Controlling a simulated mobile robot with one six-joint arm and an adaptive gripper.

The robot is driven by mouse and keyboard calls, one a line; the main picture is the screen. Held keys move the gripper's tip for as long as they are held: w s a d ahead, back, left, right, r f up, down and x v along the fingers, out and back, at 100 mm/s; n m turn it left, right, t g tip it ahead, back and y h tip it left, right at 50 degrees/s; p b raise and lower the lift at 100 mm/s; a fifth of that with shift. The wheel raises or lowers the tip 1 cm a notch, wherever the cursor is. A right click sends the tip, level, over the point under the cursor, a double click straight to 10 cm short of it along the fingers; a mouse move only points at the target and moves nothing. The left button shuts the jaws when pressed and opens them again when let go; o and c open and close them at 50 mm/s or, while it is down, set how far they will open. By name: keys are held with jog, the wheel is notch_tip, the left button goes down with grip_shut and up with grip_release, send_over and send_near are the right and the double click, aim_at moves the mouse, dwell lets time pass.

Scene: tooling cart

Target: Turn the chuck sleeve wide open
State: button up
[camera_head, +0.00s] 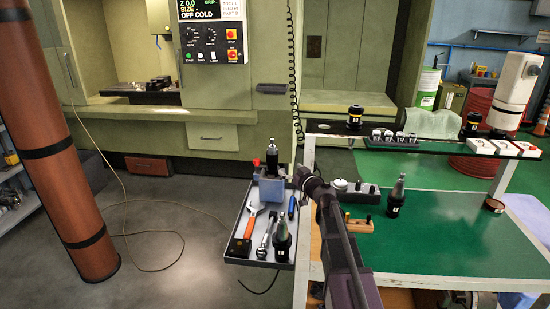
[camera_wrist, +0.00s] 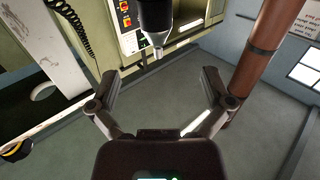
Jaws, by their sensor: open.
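The chuck (camera_head: 271,158), dark with a narrow silver tip, stands upright in a blue-grey holder (camera_head: 268,186) on the cart's tray in the head view. It also shows at the top of the wrist view (camera_wrist: 156,18), where its silver tip points down the picture. My gripper (camera_wrist: 160,76) is open, with its two fingers spread wide and nothing between them. The chuck's tip lies beyond the fingertips in that picture, near the middle of the gap, and no contact shows. In the head view my gripper (camera_head: 298,178) is right of the holder, small and dark. Sleeve markings are not readable.
The grey tray (camera_head: 235,245) also holds an orange-handled wrench (camera_head: 249,223), another wrench (camera_head: 266,236) and a tapered tool holder (camera_head: 282,240). A green-topped bench (camera_head: 450,240) stands to the right. A green machine (camera_head: 200,100) is behind. Open floor lies left of the tray.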

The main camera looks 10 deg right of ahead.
aim_at(276, 157)
jog(key=shift+d+r, duration=0.1)
jog(key=shift+d, duration=0.15)
jog(key=x, duration=1.3)
jog(key=shift+w, duration=0.35)
